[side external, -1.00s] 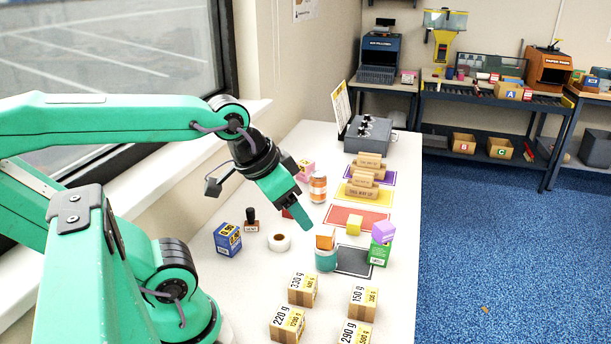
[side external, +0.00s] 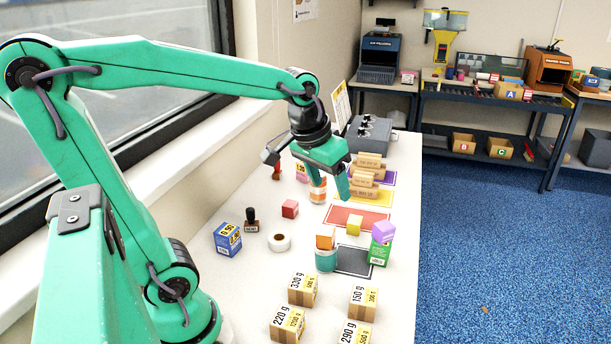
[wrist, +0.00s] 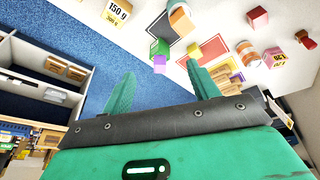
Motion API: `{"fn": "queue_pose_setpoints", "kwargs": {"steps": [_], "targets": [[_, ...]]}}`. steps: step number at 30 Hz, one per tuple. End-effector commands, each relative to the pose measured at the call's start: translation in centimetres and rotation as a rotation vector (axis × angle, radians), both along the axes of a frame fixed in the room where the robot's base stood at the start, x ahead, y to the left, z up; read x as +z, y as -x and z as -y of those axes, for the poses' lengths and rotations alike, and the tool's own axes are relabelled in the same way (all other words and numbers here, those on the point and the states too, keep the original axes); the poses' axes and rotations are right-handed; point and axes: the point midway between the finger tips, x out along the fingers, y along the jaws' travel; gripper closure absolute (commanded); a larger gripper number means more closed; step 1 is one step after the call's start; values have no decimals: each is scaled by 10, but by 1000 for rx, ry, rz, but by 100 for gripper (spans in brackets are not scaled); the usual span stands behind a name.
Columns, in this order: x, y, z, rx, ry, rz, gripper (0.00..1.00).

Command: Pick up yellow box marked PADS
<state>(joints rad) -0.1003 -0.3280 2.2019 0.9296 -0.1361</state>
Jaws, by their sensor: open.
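My gripper (side external: 343,188) is open and empty, above the far part of the white table. Both fingers are spread in the wrist view (wrist: 160,82). A small yellow block (side external: 354,225) stands on the red mat below and in front of the gripper; it also shows in the wrist view (wrist: 195,51). I cannot read PADS on either.
An orange block (side external: 325,238) sits on a teal jar. A purple block (side external: 383,232) sits on a green box. A red cube (side external: 290,208), a tape roll (side external: 279,241) and an orange-white bottle (side external: 318,190) stand nearby. Cartons (side external: 302,290) with gram labels stand in front.

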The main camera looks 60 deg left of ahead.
Motion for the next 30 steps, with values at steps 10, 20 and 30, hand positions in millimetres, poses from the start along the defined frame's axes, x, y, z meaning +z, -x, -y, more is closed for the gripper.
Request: {"fn": "queue_pose_setpoints", "kwargs": {"steps": [10, 20, 30], "targets": [[-23, -62, -32, 147, 38, -98, 40], [-64, -115, -67, 287, 71, -183, 40], [-124, -157, -108, 430, 103, -271, 40]]}}
